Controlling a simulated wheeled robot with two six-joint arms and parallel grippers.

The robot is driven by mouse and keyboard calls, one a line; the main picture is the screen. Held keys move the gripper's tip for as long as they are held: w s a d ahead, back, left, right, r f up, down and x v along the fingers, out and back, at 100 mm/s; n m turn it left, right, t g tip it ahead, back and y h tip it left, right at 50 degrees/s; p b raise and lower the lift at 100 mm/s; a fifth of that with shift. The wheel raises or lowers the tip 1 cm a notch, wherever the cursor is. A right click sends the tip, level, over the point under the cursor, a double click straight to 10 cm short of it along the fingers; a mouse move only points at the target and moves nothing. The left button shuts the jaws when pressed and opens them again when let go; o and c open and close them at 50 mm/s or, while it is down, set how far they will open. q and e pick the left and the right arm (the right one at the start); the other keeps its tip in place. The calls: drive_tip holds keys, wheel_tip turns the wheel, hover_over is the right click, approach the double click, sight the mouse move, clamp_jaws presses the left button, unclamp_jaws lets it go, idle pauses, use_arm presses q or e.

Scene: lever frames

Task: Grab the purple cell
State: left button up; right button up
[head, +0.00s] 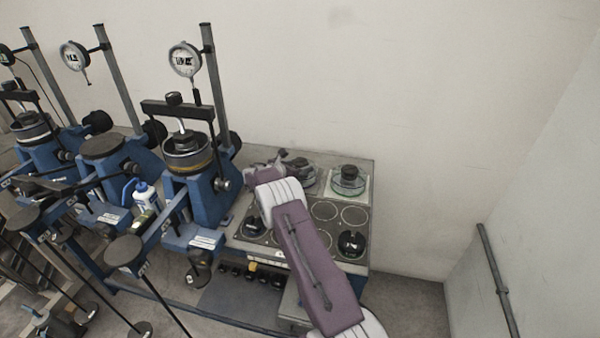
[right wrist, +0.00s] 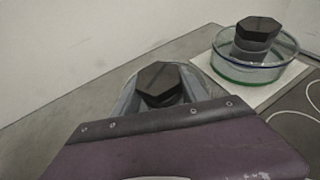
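My right gripper (head: 290,165) is over the back left of the grey hob-like top. In the right wrist view its grey fingers are apart, one on each side of a black hexagonal knob (right wrist: 160,80) on a round glass cell. That cell (head: 305,178) is partly hidden by the gripper in the head view. I cannot make out its colour, or whether the fingers touch the knob. A second cell (right wrist: 258,48), a glass dish with a green lower rim, a bluish band and a black knob, stands to the right. My left gripper is not in view.
The second cell rests on a pale square sheet. More dark-knobbed cells (head: 351,244) stand on the hob-like top (head: 300,240), among empty circles. Blue presses (head: 195,190) with tall posts and dial gauges stand to the left. Walls close in behind and right.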

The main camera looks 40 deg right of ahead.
clamp_jaws()
drive_tip(key=shift+d, duration=0.1)
drive_tip(key=shift+r, duration=0.1)
